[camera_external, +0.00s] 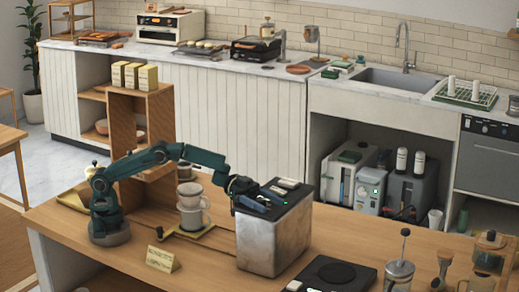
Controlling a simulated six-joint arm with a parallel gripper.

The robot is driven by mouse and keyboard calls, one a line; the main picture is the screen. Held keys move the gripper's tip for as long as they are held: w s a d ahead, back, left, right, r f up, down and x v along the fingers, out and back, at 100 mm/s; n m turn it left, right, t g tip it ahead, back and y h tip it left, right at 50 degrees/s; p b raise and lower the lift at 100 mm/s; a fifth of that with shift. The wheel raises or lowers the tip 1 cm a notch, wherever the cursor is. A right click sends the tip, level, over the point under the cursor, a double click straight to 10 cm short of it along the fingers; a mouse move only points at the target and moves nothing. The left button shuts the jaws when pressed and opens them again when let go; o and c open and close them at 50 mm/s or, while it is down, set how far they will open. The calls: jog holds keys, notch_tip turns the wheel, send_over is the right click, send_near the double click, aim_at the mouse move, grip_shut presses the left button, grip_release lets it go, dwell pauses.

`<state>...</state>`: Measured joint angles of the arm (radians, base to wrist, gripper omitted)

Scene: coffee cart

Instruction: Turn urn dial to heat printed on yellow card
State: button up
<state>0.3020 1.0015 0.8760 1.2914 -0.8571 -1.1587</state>
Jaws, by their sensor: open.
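The urn (272,241) is a grey metal box with a dark top, standing on the wooden counter. My gripper (262,200) is at the urn's top left, with its fingers over or against the dark top; I cannot tell if they touch it. It is open and seems to hold nothing. No dial can be made out; it may be hidden behind the gripper or too small to see. A small yellow card (163,259) stands tilted on the counter, front left of the urn. Its print is too small to read.
Stacked cups (192,208) stand on a small tray left of the urn, under my arm. A wooden shelf (141,128) rises behind them. A black scale (335,274) and a French press (399,274) are at the right. The counter between card and urn is clear.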

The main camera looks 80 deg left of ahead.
jog(key=shift+v, duration=2.55)
notch_tip(320, 180, up, 5)
jog(key=shift+s+d+r, duration=0.1)
jog(key=shift+r, duration=0.1)
jog(key=shift+s+d+r+n+t, duration=0.15)
jog(key=shift+s+r+n+t, duration=0.3)
jog(key=shift+n+t, duration=0.4)
jog(key=shift+s+r+n+t+y, duration=0.1)
jog(key=shift+n+t+y, duration=0.15)
jog(key=shift+t, duration=0.25)
jog(key=shift+s+n+t+y, duration=0.1)
jog(key=shift+t+y, duration=0.25)
jog(key=shift+t, duration=0.1)
jog(key=shift+s+a+n+t+y, duration=0.35)
jog(key=shift+n+t+y, duration=0.15)
jog(key=shift+y, duration=0.1)
jog(key=shift+s+a+f+n+t+y, duration=0.25)
jog(key=shift+a+f+n+t+y, duration=0.15)
jog(key=shift+f+t+y, duration=0.25)
jog(key=shift+y, duration=0.35)
notch_tip(320, 180, down, 6)
jog(key=shift+a+r, duration=0.1)
jog(key=shift+a, duration=0.05)
jog(key=shift+x, duration=2.5)
